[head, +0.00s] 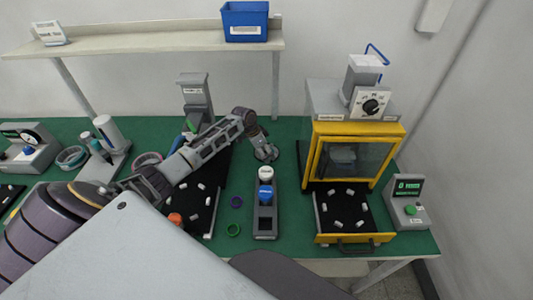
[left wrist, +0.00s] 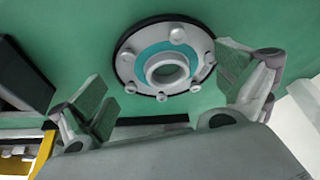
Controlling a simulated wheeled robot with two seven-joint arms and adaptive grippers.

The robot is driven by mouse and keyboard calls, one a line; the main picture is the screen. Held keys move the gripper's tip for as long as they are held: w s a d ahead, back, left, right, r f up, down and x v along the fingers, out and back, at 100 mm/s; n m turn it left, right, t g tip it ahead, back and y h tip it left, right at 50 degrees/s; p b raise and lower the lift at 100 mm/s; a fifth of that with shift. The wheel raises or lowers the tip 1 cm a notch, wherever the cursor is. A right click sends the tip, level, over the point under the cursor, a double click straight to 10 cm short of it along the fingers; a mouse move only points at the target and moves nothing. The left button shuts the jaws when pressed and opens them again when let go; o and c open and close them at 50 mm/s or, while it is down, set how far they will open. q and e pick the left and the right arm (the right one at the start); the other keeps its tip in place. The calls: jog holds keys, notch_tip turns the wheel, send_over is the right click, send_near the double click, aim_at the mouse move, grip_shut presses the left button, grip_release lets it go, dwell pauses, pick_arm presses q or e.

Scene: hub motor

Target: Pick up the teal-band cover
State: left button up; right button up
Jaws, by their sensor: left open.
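The teal-band cover (left wrist: 139,69) is a round grey disc with a dark rim, a teal ring, several bolts and a raised hollow hub. It lies flat on the green table. In the head view the cover (head: 266,154) is small and partly hidden by my left gripper (head: 260,138). In the left wrist view my left gripper (left wrist: 168,88) is open, with one finger on each side of the cover. I see no contact between the fingers and the cover. My right gripper is in neither view.
A yellow-framed press (head: 312,150) stands right of the cover, with a black drawer of small white pieces in front. A grey stand (head: 265,222) with white and blue buttons is nearer. A black tray (head: 212,215) lies to the left.

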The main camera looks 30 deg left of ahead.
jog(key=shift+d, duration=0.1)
pick_arm(q)
jog(key=shift+s, duration=0.15)
jog(key=c, duration=0.9)
jog(key=shift+s+d+f, duration=0.2)
jog(key=c, duration=0.8)
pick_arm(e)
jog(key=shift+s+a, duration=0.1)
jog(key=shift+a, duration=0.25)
pick_arm(q)
jog(key=shift+r, duration=0.15)
jog(key=shift+w+r, duration=0.2)
jog(key=shift+r, duration=0.3)
jog(key=c, duration=0.5)
notch_tip(320, 180, up, 9)
jog(key=shift+w+a, duration=0.15)
jog(key=shift+a, duration=0.05)
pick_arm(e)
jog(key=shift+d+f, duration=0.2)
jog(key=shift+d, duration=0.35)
